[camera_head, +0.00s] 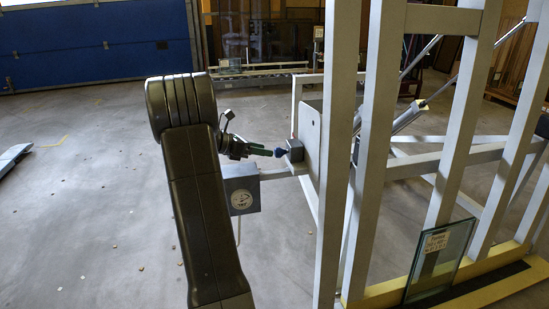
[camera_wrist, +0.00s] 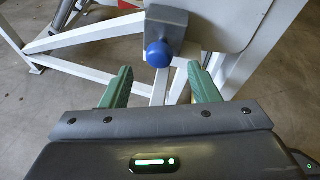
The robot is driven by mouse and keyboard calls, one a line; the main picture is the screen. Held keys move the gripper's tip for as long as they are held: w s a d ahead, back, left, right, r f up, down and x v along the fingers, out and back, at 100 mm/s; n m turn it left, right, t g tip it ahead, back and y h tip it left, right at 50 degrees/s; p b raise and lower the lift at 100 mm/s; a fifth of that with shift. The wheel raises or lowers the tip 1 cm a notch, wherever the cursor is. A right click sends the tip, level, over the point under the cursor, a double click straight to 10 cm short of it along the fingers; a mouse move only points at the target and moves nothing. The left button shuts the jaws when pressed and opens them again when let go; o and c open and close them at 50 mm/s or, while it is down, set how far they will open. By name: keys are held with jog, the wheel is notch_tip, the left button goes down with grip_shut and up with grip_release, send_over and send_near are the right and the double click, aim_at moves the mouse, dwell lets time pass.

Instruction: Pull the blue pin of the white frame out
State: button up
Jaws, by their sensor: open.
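The blue pin (camera_wrist: 159,54) shows its round knob in the wrist view, sticking out of a grey block (camera_wrist: 167,25) on the white frame (camera_wrist: 93,39). My gripper (camera_wrist: 162,82) is open, its two green fingers spread to the left and right below the knob in the picture. Neither finger is seen touching the knob. In the head view the blue pin (camera_head: 279,152) sits at the grey block (camera_head: 295,150) on the frame's plate (camera_head: 309,133). My gripper (camera_head: 262,151) points right, with its tips close to the knob. The pin's shaft is hidden.
Tall white posts (camera_head: 340,150) of the frame rise on the right. A glass pane (camera_head: 440,262) leans at the lower right on a yellow-edged ledge (camera_head: 385,290). The floor at left is mostly clear.

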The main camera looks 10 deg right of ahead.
aim_at(275, 150)
jog(key=b+x, duration=0.1)
jog(key=x, duration=0.4)
jog(key=shift+d+f, duration=0.1)
jog(key=shift+d, duration=0.1)
